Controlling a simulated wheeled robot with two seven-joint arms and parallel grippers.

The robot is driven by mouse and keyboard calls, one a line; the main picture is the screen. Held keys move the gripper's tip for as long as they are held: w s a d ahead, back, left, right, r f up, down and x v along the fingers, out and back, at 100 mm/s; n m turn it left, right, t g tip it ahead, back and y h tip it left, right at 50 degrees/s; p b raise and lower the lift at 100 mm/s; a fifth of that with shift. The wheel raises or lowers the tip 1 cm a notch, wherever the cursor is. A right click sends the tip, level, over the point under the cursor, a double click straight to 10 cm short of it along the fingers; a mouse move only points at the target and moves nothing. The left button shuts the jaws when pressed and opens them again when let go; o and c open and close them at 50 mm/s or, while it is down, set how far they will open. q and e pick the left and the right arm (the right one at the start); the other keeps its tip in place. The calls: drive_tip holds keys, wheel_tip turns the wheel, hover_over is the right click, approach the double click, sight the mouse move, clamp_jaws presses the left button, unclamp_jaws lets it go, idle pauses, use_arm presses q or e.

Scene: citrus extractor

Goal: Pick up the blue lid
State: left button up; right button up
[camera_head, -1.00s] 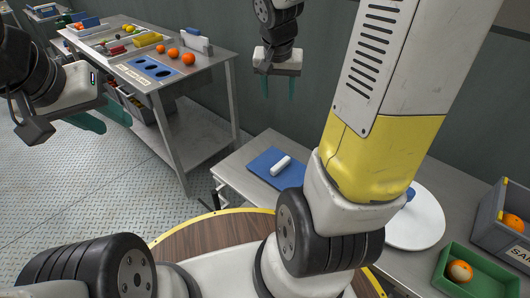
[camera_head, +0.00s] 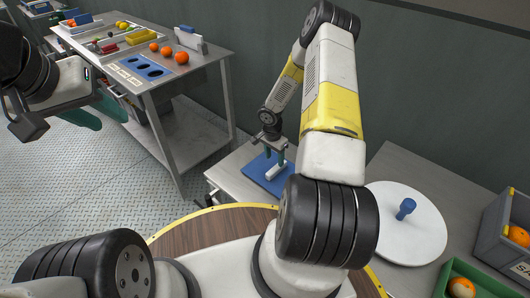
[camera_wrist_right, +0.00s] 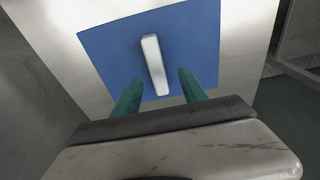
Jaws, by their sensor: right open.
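The blue lid (camera_head: 253,177), a flat blue square with a white bar handle (camera_head: 275,172), lies at the left end of the metal bench. The lid also shows in the right wrist view (camera_wrist_right: 108,48), with its white handle (camera_wrist_right: 153,62) near the middle. My right gripper (camera_head: 276,160) is over the lid, pointing down, open and empty. In the right wrist view its green fingers (camera_wrist_right: 160,88) are on either side of the handle's near end, not visibly touching it. My left gripper (camera_head: 105,115) is at the far left, away from the lid; its opening is unclear.
A round white disc with a blue knob (camera_head: 406,209) lies on the bench to the right. A green tray (camera_head: 447,279) and a grey bin (camera_head: 489,238) hold orange fruit. A metal table (camera_head: 215,62) with fruit stands at the back left. A wall is behind the bench.

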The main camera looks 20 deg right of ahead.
sight(276, 167)
drive_tip(key=f, duration=0.4)
drive_tip(key=d+f, duration=0.1)
drive_tip(key=f, duration=0.1)
drive_tip(key=shift+f, duration=0.25)
clamp_jaws()
